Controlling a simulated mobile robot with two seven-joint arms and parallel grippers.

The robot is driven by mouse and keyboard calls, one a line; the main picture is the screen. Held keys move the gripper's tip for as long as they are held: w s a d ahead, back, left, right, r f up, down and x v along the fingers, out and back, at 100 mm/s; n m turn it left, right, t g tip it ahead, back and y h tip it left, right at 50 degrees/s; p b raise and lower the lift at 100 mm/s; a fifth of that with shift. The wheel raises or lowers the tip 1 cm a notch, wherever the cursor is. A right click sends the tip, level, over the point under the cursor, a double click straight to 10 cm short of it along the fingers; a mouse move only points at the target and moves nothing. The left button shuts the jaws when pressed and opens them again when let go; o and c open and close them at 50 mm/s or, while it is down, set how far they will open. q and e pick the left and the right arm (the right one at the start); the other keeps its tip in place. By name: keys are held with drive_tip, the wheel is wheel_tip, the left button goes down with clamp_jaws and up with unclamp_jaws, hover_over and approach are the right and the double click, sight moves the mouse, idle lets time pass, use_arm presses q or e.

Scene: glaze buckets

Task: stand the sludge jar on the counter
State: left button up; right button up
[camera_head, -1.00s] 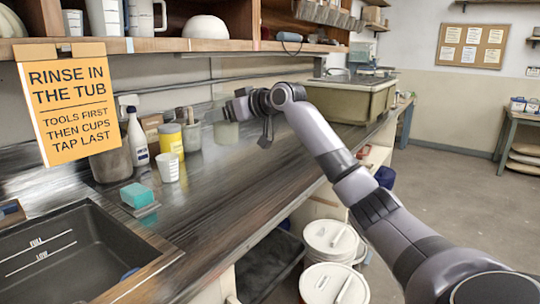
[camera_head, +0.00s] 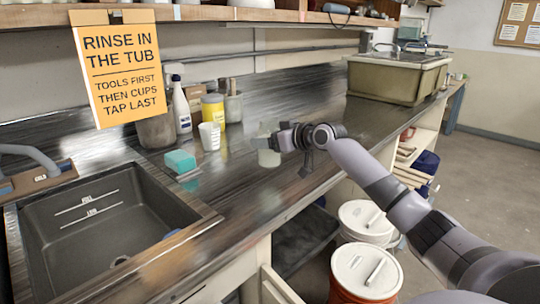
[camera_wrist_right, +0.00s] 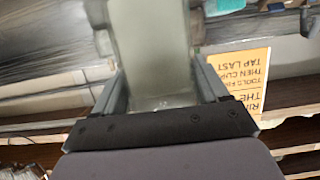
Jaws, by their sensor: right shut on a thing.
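The sludge jar (camera_head: 268,156) is a pale, see-through greenish jar. In the head view it is upright, over the counter (camera_head: 240,190), to the right of the white cup. My right gripper (camera_head: 284,139) is shut on it and hides part of its top and right side. In the right wrist view the jar (camera_wrist_right: 152,50) fills the space between the two fingers (camera_wrist_right: 158,75). I cannot tell whether its base touches the counter. My left gripper is in neither view.
A white cup (camera_head: 209,136), yellow can (camera_head: 213,109), spray bottle (camera_head: 181,108) and teal sponge (camera_head: 180,161) stand left of the jar. The sink (camera_head: 100,225) is at front left. A tub (camera_head: 395,78) stands at the far right. Counter right of the jar is clear.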

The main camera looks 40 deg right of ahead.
sight(278, 154)
drive_tip(key=shift+f, duration=2.2)
drive_tip(key=shift+f, duration=0.15)
drive_tip(key=o, duration=1.4)
drive_tip(key=shift+s, duration=0.15)
drive_tip(key=a+b+v, duration=0.1)
drive_tip(key=v, duration=1)
drive_tip(key=shift+s+d+r, duration=0.2)
drive_tip(key=shift+s+d, duration=0.15)
drive_tip(key=shift+d, duration=0.15)
